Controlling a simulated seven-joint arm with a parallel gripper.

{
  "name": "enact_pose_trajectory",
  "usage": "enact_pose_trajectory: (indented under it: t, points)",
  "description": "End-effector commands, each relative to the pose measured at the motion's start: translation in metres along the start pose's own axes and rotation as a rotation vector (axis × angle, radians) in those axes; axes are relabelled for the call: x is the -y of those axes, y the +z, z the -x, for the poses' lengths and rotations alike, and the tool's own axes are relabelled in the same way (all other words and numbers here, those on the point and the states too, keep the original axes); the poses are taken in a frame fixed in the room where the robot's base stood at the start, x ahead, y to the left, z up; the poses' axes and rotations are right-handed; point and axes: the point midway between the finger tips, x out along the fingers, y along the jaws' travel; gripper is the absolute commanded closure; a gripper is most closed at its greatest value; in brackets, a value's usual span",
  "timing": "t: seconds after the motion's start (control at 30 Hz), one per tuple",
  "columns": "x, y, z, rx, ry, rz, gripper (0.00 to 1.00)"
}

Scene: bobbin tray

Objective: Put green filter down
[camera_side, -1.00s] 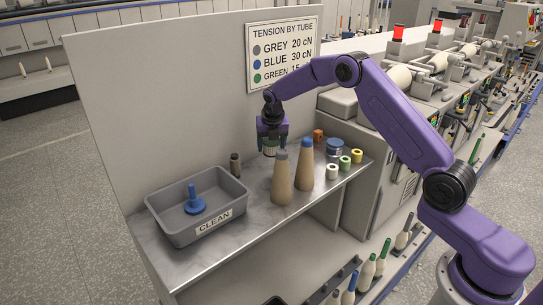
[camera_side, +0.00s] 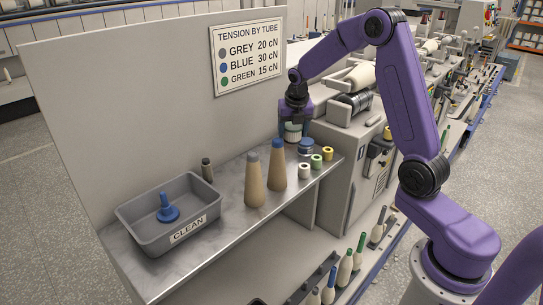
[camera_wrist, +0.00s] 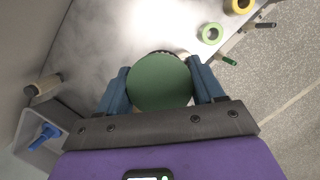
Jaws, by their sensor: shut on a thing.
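The green filter (camera_wrist: 160,82) shows as a flat green disc between the two blue fingers of my gripper (camera_wrist: 163,88) in the wrist view. My gripper is shut on it. In the side view my gripper (camera_side: 293,124) hangs over the back right of the metal shelf (camera_side: 228,188), and the held filter (camera_side: 292,136) shows pale under it. The filter is just behind the blue-tipped cone and the blue round stack (camera_side: 305,147). I cannot tell whether it touches the shelf.
Grey-tipped (camera_side: 254,180) and blue-tipped (camera_side: 277,166) cones stand in front. White (camera_side: 304,171), green (camera_side: 316,162) and yellow (camera_side: 327,153) rings lie near the right edge. The CLEAN tray (camera_side: 128,222), holding a blue spindle (camera_side: 167,208), is at left. A back panel (camera_side: 120,100) bounds the shelf.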

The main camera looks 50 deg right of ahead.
Motion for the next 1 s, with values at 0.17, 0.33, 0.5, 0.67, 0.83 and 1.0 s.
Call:
enact_pose_trajectory:
  t: [0.17,0.33,0.5,0.67,0.83,1.0]
  points:
    - [0.003,0.005,-0.006,-0.001,-0.001,-0.004,0.64]
    - [-0.009,0.027,-0.026,-0.002,-0.001,-0.005,0.64]
    - [-0.02,0.048,-0.045,-0.001,-0.001,-0.005,0.64]
    - [-0.03,0.067,-0.061,-0.001,-0.001,-0.004,0.64]
    - [-0.037,0.078,-0.091,-0.003,-0.002,-0.004,0.64]
    - [-0.044,0.088,-0.114,0.0,-0.001,-0.004,0.64]
